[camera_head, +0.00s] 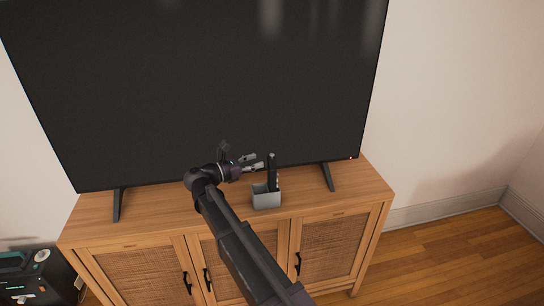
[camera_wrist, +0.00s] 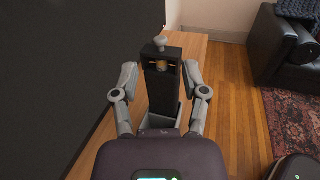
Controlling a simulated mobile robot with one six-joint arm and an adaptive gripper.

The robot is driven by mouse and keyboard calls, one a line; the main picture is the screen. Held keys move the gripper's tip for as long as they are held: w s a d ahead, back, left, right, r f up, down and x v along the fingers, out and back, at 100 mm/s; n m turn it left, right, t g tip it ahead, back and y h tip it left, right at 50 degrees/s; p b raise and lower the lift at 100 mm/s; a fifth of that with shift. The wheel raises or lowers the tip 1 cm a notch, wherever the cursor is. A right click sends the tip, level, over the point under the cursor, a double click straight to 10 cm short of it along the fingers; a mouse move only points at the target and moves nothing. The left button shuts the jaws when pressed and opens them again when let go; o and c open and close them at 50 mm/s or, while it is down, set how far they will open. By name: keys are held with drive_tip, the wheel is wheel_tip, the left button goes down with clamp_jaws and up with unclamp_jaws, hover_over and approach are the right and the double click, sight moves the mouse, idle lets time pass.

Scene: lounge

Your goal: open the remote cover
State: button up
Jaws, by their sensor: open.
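A black remote (camera_head: 272,171) stands upright in a small grey holder (camera_head: 266,200) on the wooden cabinet in front of the television. In the wrist view the remote (camera_wrist: 161,97) rises from the holder (camera_wrist: 153,123). A small recess with something tan inside shows near its top, and a grey knob-like piece sits above it. I cannot tell how the cover stands. My gripper (camera_head: 256,163) is open, just left of the remote in the head view. In the wrist view the fingers (camera_wrist: 160,68) appear on both sides of the remote; contact is unclear.
The large television (camera_head: 210,85) stands close behind on thin legs. The cabinet top (camera_head: 355,181) is clear right of the holder. A dark boxy device (camera_head: 38,278) is at lower left. A dark sofa (camera_wrist: 285,50) and red rug (camera_wrist: 297,122) lie beyond.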

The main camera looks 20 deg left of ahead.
sight(270, 156)
drive_tip(key=shift+x, duration=3.25)
